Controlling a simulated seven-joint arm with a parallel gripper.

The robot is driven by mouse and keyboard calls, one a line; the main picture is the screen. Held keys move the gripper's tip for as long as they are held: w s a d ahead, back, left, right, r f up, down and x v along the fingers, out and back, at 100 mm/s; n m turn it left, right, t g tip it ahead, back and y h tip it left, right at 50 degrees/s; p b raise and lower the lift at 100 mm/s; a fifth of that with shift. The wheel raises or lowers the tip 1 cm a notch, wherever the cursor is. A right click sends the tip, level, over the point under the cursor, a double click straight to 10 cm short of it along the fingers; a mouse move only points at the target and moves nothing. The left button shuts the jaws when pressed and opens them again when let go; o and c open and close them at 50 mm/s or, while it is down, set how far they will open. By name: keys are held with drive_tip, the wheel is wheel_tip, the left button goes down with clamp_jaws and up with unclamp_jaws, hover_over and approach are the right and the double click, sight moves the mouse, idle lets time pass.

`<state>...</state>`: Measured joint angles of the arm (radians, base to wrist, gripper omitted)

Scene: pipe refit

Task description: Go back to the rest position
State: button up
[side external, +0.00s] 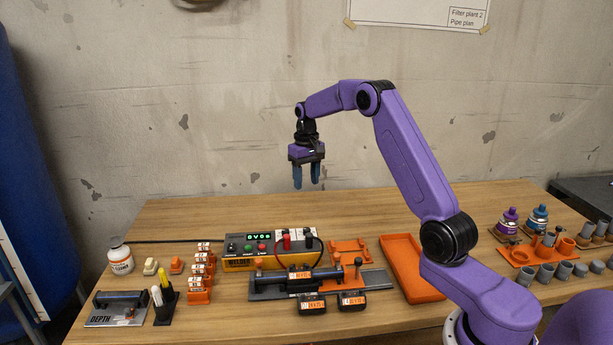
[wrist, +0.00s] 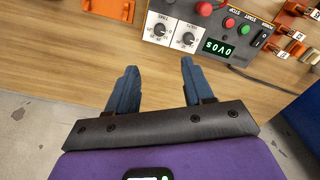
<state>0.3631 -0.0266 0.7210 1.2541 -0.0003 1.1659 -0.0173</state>
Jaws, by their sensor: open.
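My gripper (side external: 307,184) hangs in the air above the back part of the wooden table, pointing down. Its two blue fingers are apart and nothing is between them. The welder box (side external: 262,250), grey and yellow with a green display, stands below the gripper. It also shows at the top of the wrist view (wrist: 205,35). My gripper touches nothing.
A clamp rig (side external: 318,281) with dark blocks stands in front of the welder. An orange tray (side external: 409,270) is right of it. Bottles (side external: 538,219), an orange holder and grey fittings stand far right. A white bottle (side external: 120,257) and pen holder (side external: 164,303) stand left. Air around my gripper is clear.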

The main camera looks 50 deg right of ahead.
drive_tip(key=shift+r, duration=0.4)
drive_tip(key=s+a+r+n, duration=0.25)
drive_tip(key=s+a, duration=0.25)
drive_tip(key=a, duration=0.3)
drive_tip(key=s+a+r+n, duration=0.1)
drive_tip(key=s+a+n, duration=0.25)
drive_tip(key=a, duration=0.45)
drive_tip(key=s+a+r+n, duration=0.1)
drive_tip(key=s+a+n, duration=0.1)
drive_tip(key=s+a, duration=0.45)
drive_tip(key=s+a+f+n, duration=0.1)
drive_tip(key=s+n, duration=0.3)
drive_tip(key=s, duration=0.8)
drive_tip(key=s+a+f+n, duration=0.1)
drive_tip(key=s+n, duration=0.3)
drive_tip(key=s, duration=0.9)
drive_tip(key=shift+s+a+f, duration=0.2)
drive_tip(key=shift+s+a, duration=0.1)
drive_tip(key=shift+a, duration=0.25)
drive_tip(key=shift+w, duration=0.1)
drive_tip(key=shift+c, duration=0.3)
